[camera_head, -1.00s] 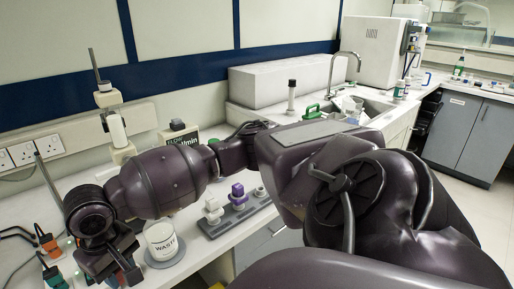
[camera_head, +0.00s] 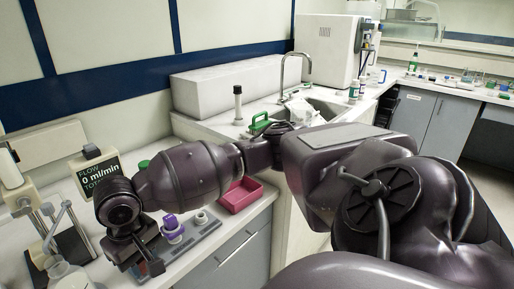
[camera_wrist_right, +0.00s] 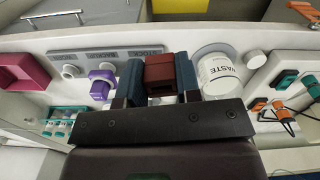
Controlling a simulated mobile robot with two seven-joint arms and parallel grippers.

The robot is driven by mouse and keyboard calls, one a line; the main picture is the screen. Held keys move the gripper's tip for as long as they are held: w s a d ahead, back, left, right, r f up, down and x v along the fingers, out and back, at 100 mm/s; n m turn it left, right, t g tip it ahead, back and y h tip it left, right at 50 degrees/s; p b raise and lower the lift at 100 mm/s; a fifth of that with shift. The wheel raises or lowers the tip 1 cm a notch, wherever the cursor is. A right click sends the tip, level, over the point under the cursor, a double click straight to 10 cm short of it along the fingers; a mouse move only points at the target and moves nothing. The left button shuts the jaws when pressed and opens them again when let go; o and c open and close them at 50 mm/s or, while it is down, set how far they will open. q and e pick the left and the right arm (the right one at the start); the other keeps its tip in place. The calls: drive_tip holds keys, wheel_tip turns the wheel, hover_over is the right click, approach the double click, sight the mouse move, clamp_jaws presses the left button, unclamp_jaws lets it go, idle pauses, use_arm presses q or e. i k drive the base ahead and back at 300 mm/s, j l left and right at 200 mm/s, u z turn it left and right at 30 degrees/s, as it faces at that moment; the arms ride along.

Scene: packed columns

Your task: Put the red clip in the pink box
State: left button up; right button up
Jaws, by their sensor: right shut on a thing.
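The pink box (camera_head: 241,195) is an open tray on the bench in the head view, just beyond my right forearm. It also shows at the left edge of the right wrist view (camera_wrist_right: 22,70). My right gripper (camera_head: 148,264) is over the bench at the lower left of the head view. In the right wrist view my right gripper (camera_wrist_right: 160,82) is shut on the red clip (camera_wrist_right: 159,72), a dark red block between its two fingers. The red clip cannot be made out in the head view. My left gripper is not in view.
A grey labelled rack (camera_wrist_right: 107,53) with white and purple pieces lies between my right gripper and the pink box. A white WASTE container (camera_wrist_right: 218,74) stands on the gripper's other side. A flow meter (camera_head: 98,177) stands at left. A sink (camera_head: 325,108) lies further back.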

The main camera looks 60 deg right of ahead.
sight(239, 198)
drive_tip(key=l+z, duration=0.2)
drive_tip(key=l, duration=1.25)
